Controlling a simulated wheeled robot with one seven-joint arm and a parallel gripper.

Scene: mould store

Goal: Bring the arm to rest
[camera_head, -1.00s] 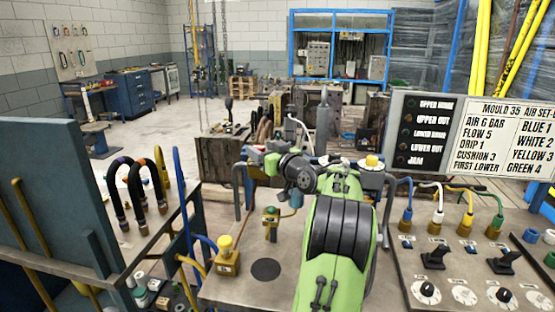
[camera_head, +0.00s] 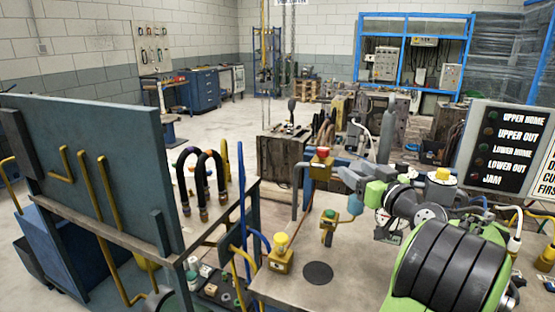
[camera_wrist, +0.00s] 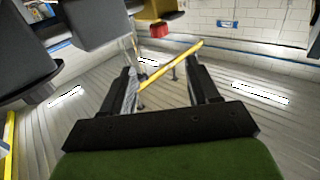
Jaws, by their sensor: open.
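My gripper (camera_wrist: 164,82) shows in the wrist view with its two dark fingers spread wide apart. A yellow bar (camera_wrist: 172,66) crosses the gap between the fingers in that picture. It looks to lie beyond them, and I see no contact. My green and black arm (camera_head: 450,262) fills the lower right of the head view, above the bench. Its far end reaches toward the back with a light green block (camera_head: 375,192) on it.
A bench top (camera_head: 345,285) carries a yellow-capped valve (camera_head: 281,255) and a green-topped valve (camera_head: 329,227). A red-topped box (camera_head: 321,163) stands behind them. Bent black hoses (camera_head: 202,180) rise beside a tall blue-grey panel (camera_head: 90,165) at left. A sign board (camera_head: 510,150) stands at right. Open floor (camera_head: 215,130) lies behind.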

